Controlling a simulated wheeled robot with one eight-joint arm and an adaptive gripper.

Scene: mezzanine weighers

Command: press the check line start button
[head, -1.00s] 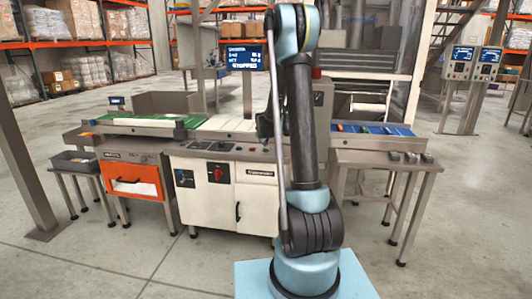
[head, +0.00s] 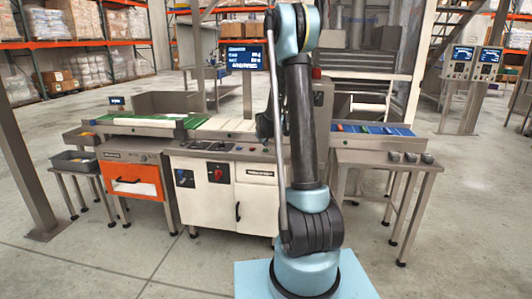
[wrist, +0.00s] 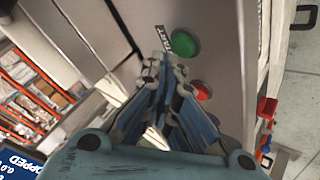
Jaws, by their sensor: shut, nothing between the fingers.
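The green button (wrist: 185,43) is on a grey panel in the wrist view, beside a small label (wrist: 163,40) that appears to read START. A red button (wrist: 202,91) is on the same panel below it in the picture. My gripper (wrist: 158,62) is shut and empty, its fingertips just left of and below the green button in the picture. Whether they touch the panel, I cannot tell. In the head view, the gripper is mostly hidden behind my arm, and neither button can be made out. The display (head: 246,57) stands above the line; its wrist view part (wrist: 14,162) reads "OPPED".
The white cabinet (head: 225,207) carries a red rotary switch (head: 216,174). An orange-fronted unit (head: 131,178) with a green belt is to its left. A blue-topped conveyor (head: 375,130) is to its right. The floor in front is clear.

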